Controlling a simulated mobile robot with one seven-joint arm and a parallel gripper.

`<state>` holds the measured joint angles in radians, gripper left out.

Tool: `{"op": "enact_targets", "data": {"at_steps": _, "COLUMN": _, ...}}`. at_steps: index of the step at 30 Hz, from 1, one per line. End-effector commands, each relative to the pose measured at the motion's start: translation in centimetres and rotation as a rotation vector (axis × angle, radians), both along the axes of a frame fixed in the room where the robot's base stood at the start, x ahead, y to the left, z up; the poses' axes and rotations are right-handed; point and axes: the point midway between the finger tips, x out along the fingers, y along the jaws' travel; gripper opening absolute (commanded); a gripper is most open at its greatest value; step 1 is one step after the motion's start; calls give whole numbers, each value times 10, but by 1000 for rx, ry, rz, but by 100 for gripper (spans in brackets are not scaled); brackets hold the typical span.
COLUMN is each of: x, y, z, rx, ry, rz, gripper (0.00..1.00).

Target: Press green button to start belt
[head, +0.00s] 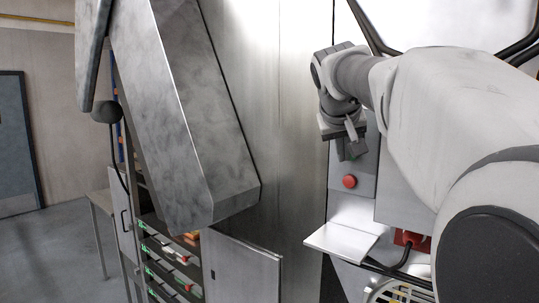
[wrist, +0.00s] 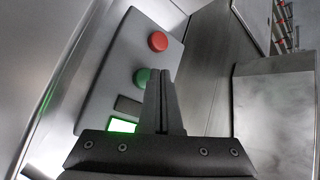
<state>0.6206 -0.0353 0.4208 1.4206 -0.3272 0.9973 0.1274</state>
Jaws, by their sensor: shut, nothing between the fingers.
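The green button (wrist: 141,77) is on a grey control panel (wrist: 105,62), partly hidden behind my gripper's fingers in the wrist view. The red button (wrist: 157,41) is beside it on the same panel. In the head view the red button (head: 350,182) shows below my gripper (head: 352,152), and the green button is mostly hidden by the gripper. My gripper (wrist: 160,75) is shut and empty, with its fingertips right by the green button. I cannot tell whether they touch it. A lit green rectangle (wrist: 121,126) is also on the panel.
A white shelf (head: 340,240) juts out below the panel (head: 367,180). A large grey metal chute (head: 185,110) hangs at the left. An open cabinet door (head: 240,268) and drawers with green handles (head: 170,250) are below it. A red plug with a black cable (head: 408,241) is at lower right.

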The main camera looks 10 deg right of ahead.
Motion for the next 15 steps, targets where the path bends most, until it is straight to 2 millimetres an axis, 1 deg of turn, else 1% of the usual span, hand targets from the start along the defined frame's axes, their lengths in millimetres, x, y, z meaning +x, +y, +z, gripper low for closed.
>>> {"op": "enact_targets", "data": {"at_steps": 8, "x": 0, "y": 1, "z": 0, "rx": 0, "ry": 1, "rz": 0, "gripper": 0}}
{"op": "enact_targets", "data": {"at_steps": 11, "x": -3, "y": 4, "z": 0, "rx": -1, "ry": 0, "rz": 1, "gripper": 0}}
{"op": "enact_targets", "data": {"at_steps": 15, "x": -10, "y": 13, "z": -2, "rx": -1, "ry": 2, "rz": 1, "gripper": 0}}
